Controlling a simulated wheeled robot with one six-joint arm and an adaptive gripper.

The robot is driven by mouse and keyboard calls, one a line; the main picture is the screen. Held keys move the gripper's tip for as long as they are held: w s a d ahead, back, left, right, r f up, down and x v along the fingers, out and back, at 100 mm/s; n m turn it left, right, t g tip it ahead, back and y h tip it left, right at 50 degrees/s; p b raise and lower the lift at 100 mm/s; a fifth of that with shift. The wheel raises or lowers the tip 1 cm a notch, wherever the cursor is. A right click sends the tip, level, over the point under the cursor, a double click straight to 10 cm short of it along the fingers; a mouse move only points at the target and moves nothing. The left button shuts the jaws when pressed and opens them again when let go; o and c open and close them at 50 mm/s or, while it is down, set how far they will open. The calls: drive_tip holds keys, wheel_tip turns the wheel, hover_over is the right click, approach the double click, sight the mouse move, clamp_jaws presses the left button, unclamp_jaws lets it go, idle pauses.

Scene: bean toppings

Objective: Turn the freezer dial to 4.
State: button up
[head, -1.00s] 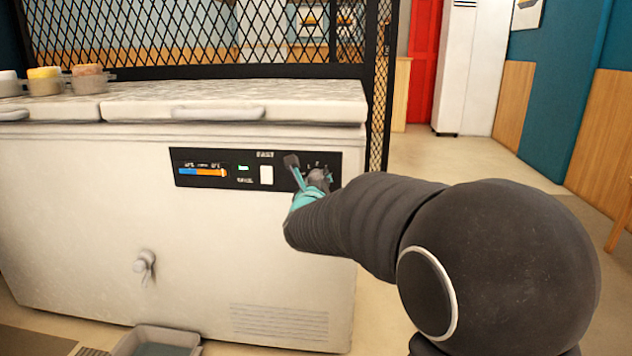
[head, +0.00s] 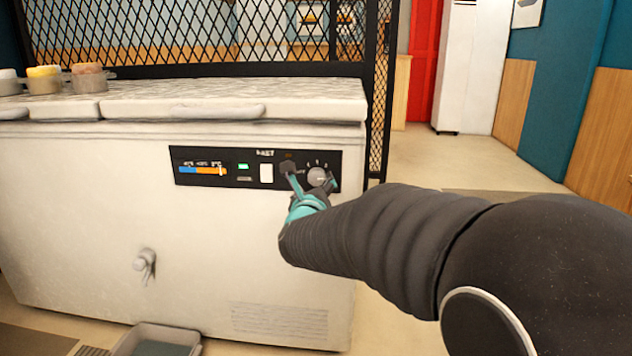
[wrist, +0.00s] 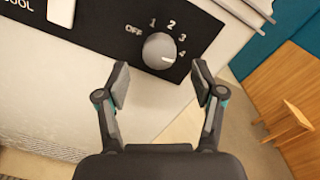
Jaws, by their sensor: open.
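The freezer dial (head: 317,177) is a round grey knob at the right end of the black control panel on the freezer's front. In the wrist view the dial (wrist: 158,47) shows whole, with OFF, 1, 2, 3 and 4 around it. Its light pointer mark sits at its lower right, on the side of the 4. My gripper (head: 311,179) is open and empty in front of the panel. In the wrist view the fingers of my gripper (wrist: 160,82) stand apart, just below the dial on either side, and do not touch it.
The white chest freezer (head: 200,250) has a drain knob (head: 144,264) low on its front and a grey tray (head: 157,340) on the floor. Tubs (head: 88,80) stand on its lid. A black mesh screen (head: 200,35) rises behind. Open floor lies to the right.

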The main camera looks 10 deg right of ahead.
drive_tip(key=v, duration=0.7)
drive_tip(key=shift+s, duration=0.2)
drive_tip(key=a+f+n+g+y, duration=0.3)
drive_tip(key=a+f+n+y, duration=0.4)
drive_tip(key=n, duration=0.6)
drive_tip(key=s+a+f+n+g+y+p, duration=0.1)
drive_tip(key=s+a+f+n+g+p, duration=0.2)
drive_tip(key=s+n, duration=0.6)
drive_tip(key=s+d+n+g+h+p, duration=0.1)
drive_tip(key=s+d+n+g+p, duration=0.35)
drive_tip(key=s+n, duration=0.75)
drive_tip(key=s+d+r+g+h+p, duration=0.1)
drive_tip(key=s+d+r+h+p, duration=0.1)
drive_tip(key=s+d+r, duration=0.6)
drive_tip(key=shift+d+p, duration=0.4)
drive_tip(key=shift+p, duration=0.3)
